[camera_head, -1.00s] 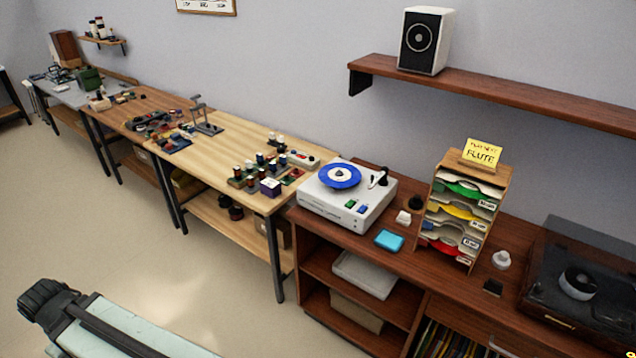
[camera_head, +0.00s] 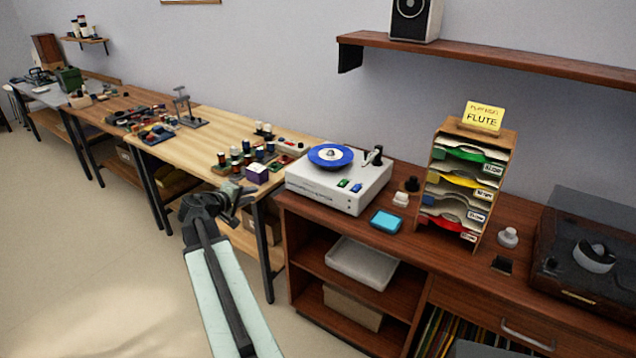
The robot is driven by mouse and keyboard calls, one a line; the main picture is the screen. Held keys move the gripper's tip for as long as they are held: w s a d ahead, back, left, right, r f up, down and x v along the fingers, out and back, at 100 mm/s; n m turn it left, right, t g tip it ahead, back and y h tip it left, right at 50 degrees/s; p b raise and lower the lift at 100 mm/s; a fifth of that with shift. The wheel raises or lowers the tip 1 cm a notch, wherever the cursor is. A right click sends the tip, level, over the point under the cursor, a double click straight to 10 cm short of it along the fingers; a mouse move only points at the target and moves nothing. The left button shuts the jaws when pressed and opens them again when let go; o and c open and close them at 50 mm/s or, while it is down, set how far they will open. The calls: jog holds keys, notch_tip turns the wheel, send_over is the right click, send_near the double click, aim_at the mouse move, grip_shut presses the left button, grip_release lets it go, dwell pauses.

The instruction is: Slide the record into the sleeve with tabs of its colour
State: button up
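A blue record (camera_head: 323,154) with a pale centre lies flat on the white record player (camera_head: 325,187). A wooden rack (camera_head: 505,141) to its right holds sleeves with coloured tabs. From the top these are green tabs (camera_head: 462,155), yellow tabs (camera_head: 459,181), blue tabs (camera_head: 429,200) and red tabs (camera_head: 447,223). The blue tabs are only partly visible. My gripper (camera_head: 240,200) is in front of the light wooden bench, left of the record player and apart from the record. It looks empty, but its finger gap is too small to judge.
A yellow note (camera_head: 484,116) reading FLUTE stands on the rack. A cyan block (camera_head: 386,221) and small knobs sit between player and rack. A dark turntable (camera_head: 578,265) is at right. A wall shelf (camera_head: 500,62) hangs above. Small parts crowd the bench (camera_head: 205,146).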

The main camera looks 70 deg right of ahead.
aim_at(319, 163)
jog(key=s+d+g+h+b, duration=0.1)
jog(key=s+d, duration=0.4)
jog(key=d, duration=0.2)
jog(key=s+d+r+h+b, duration=0.1)
jog(key=s+d, duration=0.4)
jog(key=d, duration=0.2)
jog(key=s+d+n+g+h+b, duration=0.1)
jog(key=s+d+b, duration=0.1)
jog(key=s+d, duration=0.3)
jog(key=shift+s+d+r+g, duration=0.1)
jog(key=shift+d+r+g, duration=0.1)
jog(key=shift+d, duration=0.55)
jog(key=shift+s+d+r+g, duration=0.1)
jog(key=shift+d+r, duration=0.05)
jog(key=shift+d, duration=0.6)
jog(key=shift+c, duration=0.3)
grip_shut()
jog(key=shift+a, duration=0.1)
jog(key=shift+r, duration=0.1)
jog(key=shift+r, duration=0.1)
